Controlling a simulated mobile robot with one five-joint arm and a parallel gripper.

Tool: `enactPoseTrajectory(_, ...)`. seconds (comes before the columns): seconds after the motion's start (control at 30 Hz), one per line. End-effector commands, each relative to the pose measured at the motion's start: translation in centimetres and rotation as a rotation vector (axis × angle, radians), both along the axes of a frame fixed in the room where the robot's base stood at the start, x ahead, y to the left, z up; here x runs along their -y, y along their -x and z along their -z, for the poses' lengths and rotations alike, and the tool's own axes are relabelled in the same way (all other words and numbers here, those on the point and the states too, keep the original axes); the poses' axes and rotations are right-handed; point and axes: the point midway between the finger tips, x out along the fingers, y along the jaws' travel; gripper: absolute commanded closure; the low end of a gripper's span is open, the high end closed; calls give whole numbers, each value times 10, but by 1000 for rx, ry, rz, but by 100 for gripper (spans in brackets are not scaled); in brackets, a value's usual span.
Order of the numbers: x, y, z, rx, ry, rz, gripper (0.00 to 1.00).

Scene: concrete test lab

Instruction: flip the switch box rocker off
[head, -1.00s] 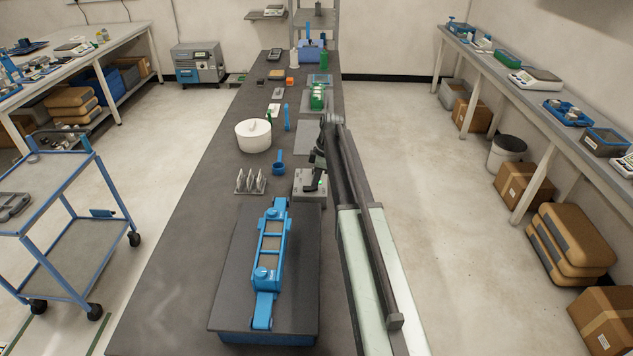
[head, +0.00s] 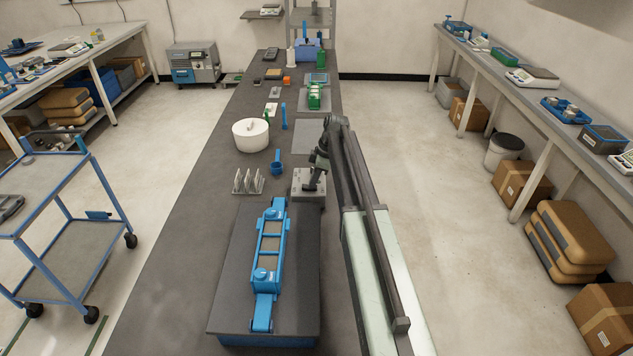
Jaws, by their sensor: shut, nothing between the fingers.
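The switch box is a small pale grey box (head: 303,198) on the dark bench, right of centre, near the bench's right edge. My gripper (head: 309,189) is shut and empty, pointing down over the top of the box. Its tips are at or just above the top face; I cannot tell whether they touch. The rocker is hidden behind the gripper, so its position cannot be told.
A blue fixture (head: 268,250) on a dark plate lies in front of the box. A flat grey plate (head: 307,133) lies behind.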

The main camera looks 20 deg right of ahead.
Motion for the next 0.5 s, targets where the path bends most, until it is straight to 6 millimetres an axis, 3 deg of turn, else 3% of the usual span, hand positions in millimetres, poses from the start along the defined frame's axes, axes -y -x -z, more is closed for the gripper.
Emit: enactPoseTrajectory(0.5,-8,-2,-5,0,0,-3,100)
